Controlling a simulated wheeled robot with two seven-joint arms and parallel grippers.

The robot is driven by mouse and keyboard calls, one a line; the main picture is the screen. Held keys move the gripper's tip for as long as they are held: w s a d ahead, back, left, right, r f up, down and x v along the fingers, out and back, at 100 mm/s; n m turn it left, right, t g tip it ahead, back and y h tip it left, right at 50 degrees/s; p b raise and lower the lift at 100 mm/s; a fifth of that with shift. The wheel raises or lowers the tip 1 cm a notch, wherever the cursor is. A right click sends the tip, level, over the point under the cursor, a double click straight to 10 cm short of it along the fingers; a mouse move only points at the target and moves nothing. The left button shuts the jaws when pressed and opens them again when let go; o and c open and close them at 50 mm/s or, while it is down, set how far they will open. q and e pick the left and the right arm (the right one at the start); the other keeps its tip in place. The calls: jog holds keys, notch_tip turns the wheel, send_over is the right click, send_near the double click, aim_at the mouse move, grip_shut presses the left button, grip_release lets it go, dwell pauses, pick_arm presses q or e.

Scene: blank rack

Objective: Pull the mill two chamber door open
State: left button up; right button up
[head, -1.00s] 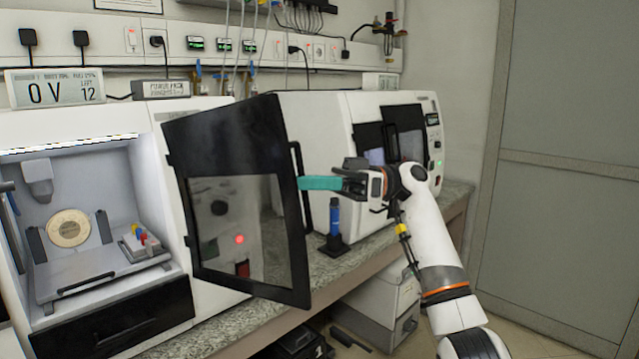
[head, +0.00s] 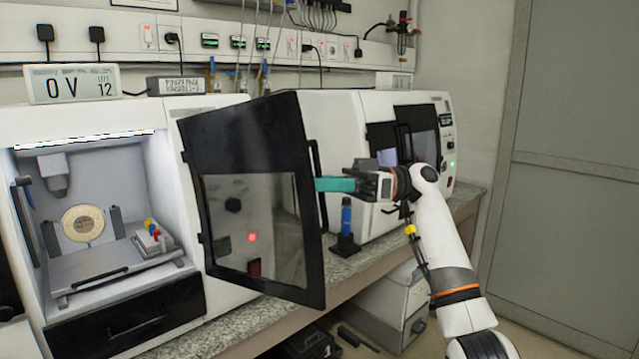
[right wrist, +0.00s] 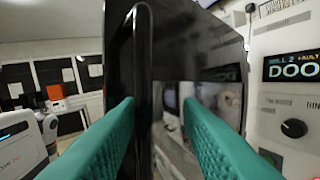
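The dark chamber door (head: 229,149) with a window stands swung open to the right of the lit chamber (head: 118,178). Its vertical black handle (head: 315,160) is along its free right edge. My right gripper (head: 318,185) has teal fingertips right at the handle. In the right wrist view the teal fingers (right wrist: 158,103) are apart. The handle bar (right wrist: 143,60) shows between them, close to the left finger, with the door's dark glass (right wrist: 185,45) beyond. I cannot tell whether a finger touches it. My left gripper is not in view.
A sign reading "MILL 2" (right wrist: 292,66) is on the panel right of the door. A blue cylinder in a black stand (head: 346,216) is on the counter just below my right gripper. A second white machine (head: 340,125) stands behind. Floor boxes (head: 385,300) are below the counter.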

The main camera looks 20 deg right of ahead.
jog(key=s+d+f, duration=0.1)
jog(key=d, duration=1)
jog(key=shift+s+d, duration=0.3)
jog(key=shift+f, duration=0.1)
